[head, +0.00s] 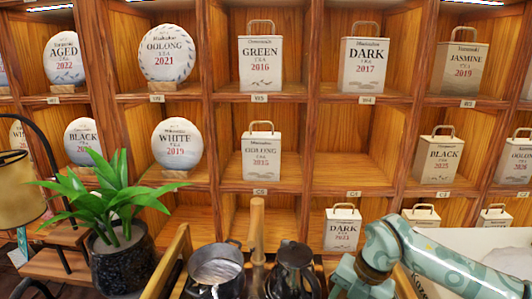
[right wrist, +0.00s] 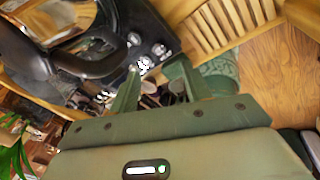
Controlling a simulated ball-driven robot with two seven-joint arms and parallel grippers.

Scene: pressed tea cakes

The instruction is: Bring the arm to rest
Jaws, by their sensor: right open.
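My right arm (head: 425,262), pale teal and patterned, reaches in from the lower right of the head view and bends down at the bottom edge. Its gripper is not clearly seen there. In the right wrist view my right gripper (right wrist: 156,68) is open, its two green fingers apart with nothing held between them. Dark metal ware and a wooden slatted piece lie beyond the fingers. My left arm and gripper are not in view.
A wooden shelf (head: 209,130) holds round tea cakes, such as White 2019 (head: 177,147), and handled packages, such as Dark 2017 (head: 364,64). Below are a potted plant (head: 122,259), a pot (head: 216,267) and a dark jug (head: 293,270). The compartment under Dark 2017 is empty.

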